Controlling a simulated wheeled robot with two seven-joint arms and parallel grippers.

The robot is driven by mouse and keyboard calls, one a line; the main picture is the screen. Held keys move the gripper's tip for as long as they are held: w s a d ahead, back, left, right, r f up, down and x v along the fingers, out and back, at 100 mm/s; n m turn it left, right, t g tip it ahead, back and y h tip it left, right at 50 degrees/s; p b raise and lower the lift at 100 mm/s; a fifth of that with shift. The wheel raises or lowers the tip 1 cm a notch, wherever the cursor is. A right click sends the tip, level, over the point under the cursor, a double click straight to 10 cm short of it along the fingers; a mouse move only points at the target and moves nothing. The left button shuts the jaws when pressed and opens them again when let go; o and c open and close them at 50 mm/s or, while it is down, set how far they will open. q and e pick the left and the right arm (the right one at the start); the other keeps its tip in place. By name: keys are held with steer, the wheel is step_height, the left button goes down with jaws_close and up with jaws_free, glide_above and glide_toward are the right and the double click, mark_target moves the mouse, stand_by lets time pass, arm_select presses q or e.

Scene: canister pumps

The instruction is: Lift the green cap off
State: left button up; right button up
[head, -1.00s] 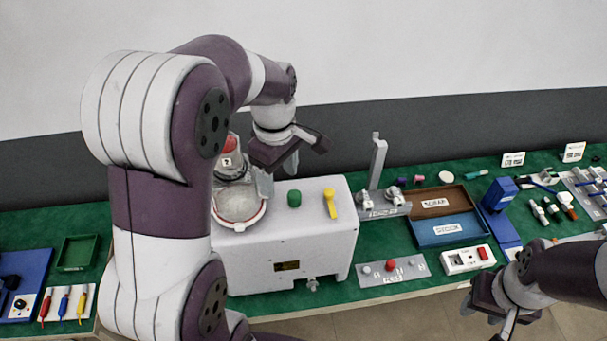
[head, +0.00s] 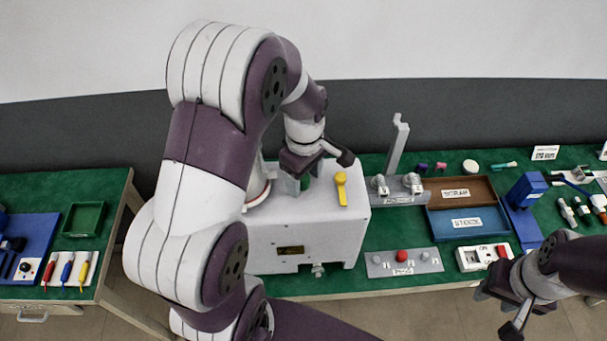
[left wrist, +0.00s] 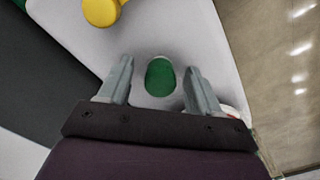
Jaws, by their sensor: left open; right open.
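The green cap (left wrist: 160,77) sits on top of the white pump housing (head: 303,235). In the left wrist view it lies between the two fingers of my open left gripper (left wrist: 159,85), with a gap on each side. In the head view my left gripper (head: 305,180) is over the housing top, and the cap (head: 305,183) is mostly hidden by it. Whether the fingertips are level with the cap or above it, I cannot tell. My right gripper (head: 512,312) is open and empty at the lower right, in front of the table.
A grey stand (head: 397,175), a brown tray (head: 485,187) and a blue tray (head: 437,229) are to the right. My left arm hides the housing's left part.

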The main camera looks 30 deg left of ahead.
arm_select(q)
steer(key=shift+s+a, duration=0.1)
steer(key=shift+s, duration=0.15)
steer(key=shift+w, duration=0.3)
steer(key=c, duration=1.1)
steer(key=shift+s, duration=0.1)
